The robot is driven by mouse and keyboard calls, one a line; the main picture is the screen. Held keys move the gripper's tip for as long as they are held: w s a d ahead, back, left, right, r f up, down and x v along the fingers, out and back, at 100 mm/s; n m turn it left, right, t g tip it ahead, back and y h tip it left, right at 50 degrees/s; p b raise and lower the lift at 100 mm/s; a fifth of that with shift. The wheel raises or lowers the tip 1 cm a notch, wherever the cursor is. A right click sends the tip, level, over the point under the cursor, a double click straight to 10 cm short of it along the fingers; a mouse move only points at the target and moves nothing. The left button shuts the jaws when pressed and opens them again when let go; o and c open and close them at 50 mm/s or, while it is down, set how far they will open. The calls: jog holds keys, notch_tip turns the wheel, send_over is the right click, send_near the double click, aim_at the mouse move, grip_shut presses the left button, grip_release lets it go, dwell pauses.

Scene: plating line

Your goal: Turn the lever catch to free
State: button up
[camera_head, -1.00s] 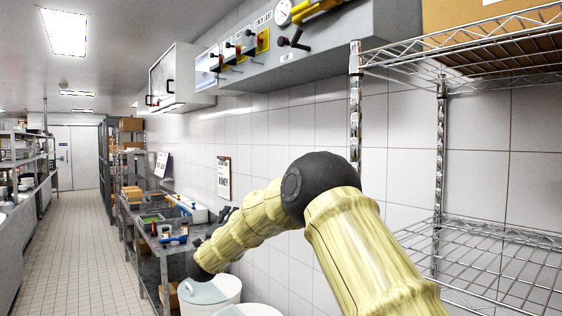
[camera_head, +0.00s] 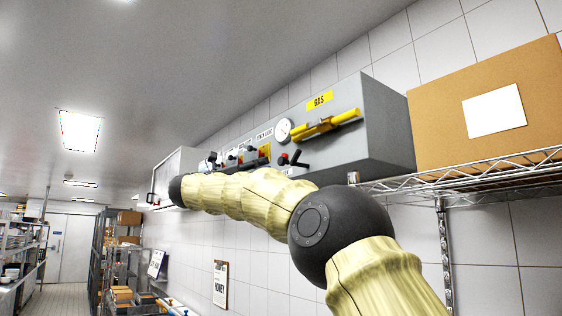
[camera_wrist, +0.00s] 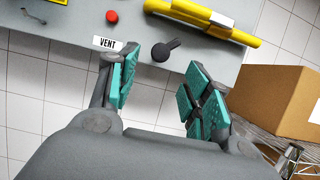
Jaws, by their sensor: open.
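A black lever (camera_wrist: 166,49) with a round hub sits on the lower part of the grey wall panel (camera_wrist: 200,52), to the right of a VENT label (camera_wrist: 112,43). The lever also shows in the head view (camera_head: 298,159), tilted, below the gauge. My gripper (camera_wrist: 161,68) is open, its two teal-padded fingers apart, with nothing between the pads. In the wrist view the lever appears just beyond the gap between the fingertips; I see no contact. In the head view my arm reaches toward the panel and its far end hides part of the panel's left side.
A yellow pipe with a valve handle (camera_head: 326,126) runs across the panel beside a round gauge (camera_head: 282,130). A red button (camera_wrist: 112,17) is left of the lever. A cardboard box (camera_head: 486,105) stands on a wire shelf (camera_head: 470,170) at the right, close to the panel.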

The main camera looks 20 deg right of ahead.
aim_at(280, 162)
jog(key=p+x, duration=0.4)
jog(key=x, duration=0.4)
jog(key=shift+w+d+r+p, duration=0.1)
jog(key=shift+d+r+p, duration=0.15)
jog(key=shift+d+p, duration=0.1)
jog(key=shift+w+d+r, duration=0.15)
jog(key=shift+w+d, duration=0.05)
jog(key=shift+d, duration=0.35)
jog(key=c, duration=1.1)
